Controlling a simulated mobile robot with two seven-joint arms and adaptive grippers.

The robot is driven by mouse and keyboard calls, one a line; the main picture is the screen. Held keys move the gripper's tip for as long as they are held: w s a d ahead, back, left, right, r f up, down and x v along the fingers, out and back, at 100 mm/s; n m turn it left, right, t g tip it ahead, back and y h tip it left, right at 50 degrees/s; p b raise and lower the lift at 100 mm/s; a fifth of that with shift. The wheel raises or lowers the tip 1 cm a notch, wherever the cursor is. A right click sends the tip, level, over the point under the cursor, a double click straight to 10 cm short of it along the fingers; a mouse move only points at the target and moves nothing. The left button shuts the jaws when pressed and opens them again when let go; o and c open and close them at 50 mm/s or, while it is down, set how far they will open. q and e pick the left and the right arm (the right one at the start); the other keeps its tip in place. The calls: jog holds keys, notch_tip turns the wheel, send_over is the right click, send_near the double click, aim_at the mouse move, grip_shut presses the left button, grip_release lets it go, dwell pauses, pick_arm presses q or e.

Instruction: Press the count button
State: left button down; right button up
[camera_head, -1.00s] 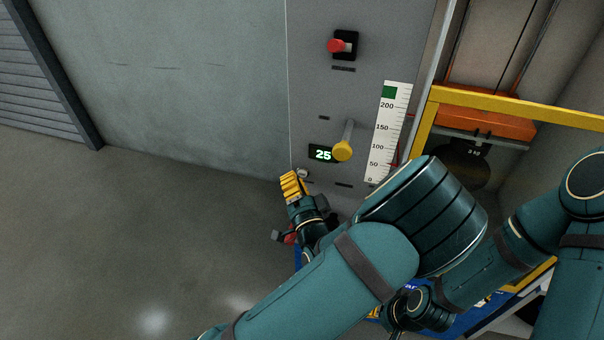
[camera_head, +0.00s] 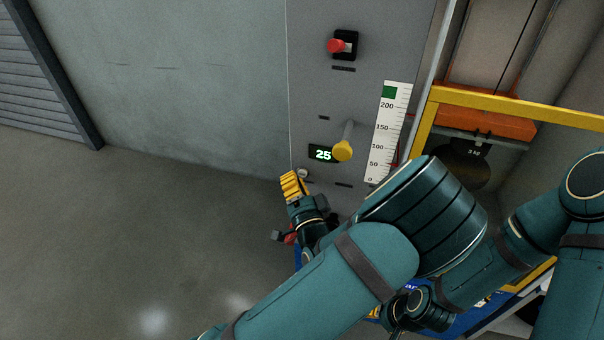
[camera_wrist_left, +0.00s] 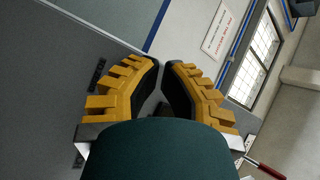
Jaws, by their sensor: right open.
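The grey control panel (camera_head: 318,90) shows a lit display (camera_head: 323,154) reading 25. Below the display is a small pale round button (camera_head: 302,173); I cannot read any label on it. My left gripper (camera_head: 291,183) has its yellow fingertips right beside this button, partly in front of the panel; contact cannot be told. My right gripper (camera_head: 384,315) is low in the head view, open and mostly hidden by my arms.
A red button (camera_head: 336,46) sits high on the panel. A yellow-ended lever (camera_head: 342,150) sticks out beside the display, near a white scale strip (camera_head: 388,130). A yellow frame (camera_head: 500,103) stands at the right. The floor (camera_head: 130,240) at left is clear.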

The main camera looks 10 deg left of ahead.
pick_arm(q)
jog(key=shift+w, duration=0.1)
jog(key=shift+w, duration=0.3)
jog(key=shift+w, duration=0.35)
dwell(0.7)
jog(key=shift+s, duration=0.8)
jog(key=shift+s, duration=0.1)
jog(key=shift+s+a, duration=0.1)
jog(key=shift+s, duration=2.3)
